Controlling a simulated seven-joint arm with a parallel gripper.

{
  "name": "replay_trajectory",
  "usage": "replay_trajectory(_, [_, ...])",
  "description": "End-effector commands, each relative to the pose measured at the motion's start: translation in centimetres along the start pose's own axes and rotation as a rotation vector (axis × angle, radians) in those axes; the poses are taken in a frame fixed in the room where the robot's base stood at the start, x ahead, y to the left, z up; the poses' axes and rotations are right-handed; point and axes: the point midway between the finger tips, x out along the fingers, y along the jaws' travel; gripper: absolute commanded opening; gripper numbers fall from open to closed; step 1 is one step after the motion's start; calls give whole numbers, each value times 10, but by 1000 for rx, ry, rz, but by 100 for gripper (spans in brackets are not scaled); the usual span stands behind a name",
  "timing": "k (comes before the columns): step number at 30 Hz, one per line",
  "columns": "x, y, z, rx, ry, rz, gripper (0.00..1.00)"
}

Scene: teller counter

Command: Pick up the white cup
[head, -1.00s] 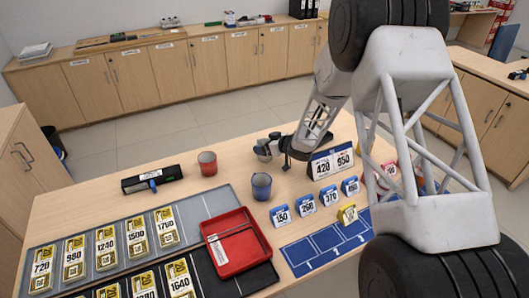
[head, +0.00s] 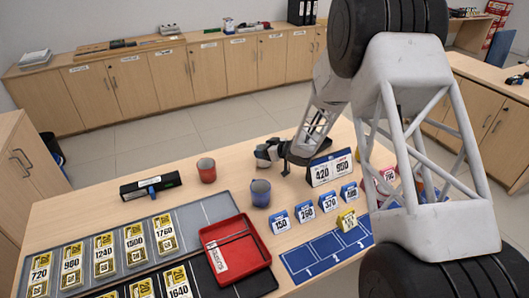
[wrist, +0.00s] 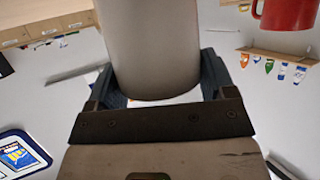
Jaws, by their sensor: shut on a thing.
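The white cup (wrist: 152,50) looks pale grey in the wrist view and fills the space between the jaws of my gripper (wrist: 160,95). The jaws press on its two sides. In the head view my gripper (head: 270,153) is over the back part of the counter, right of the red cup and behind the blue cup. The cup is small and partly covered by the gripper there, so I cannot tell whether it touches the counter.
A red cup (head: 206,170) and a blue cup (head: 260,193) stand nearby. A sign (head: 331,170) is close on the right, with several blue number tags (head: 304,211) in front. A red tray (head: 233,269) and a black stapler-like device (head: 150,187) are also on the counter.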

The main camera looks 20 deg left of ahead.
Motion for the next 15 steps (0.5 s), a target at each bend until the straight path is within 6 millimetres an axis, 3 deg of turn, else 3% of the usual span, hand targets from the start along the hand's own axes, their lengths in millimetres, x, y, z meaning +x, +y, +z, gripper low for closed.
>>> replay_trajectory(15, [-25,0,-61,-3,3,1,47])
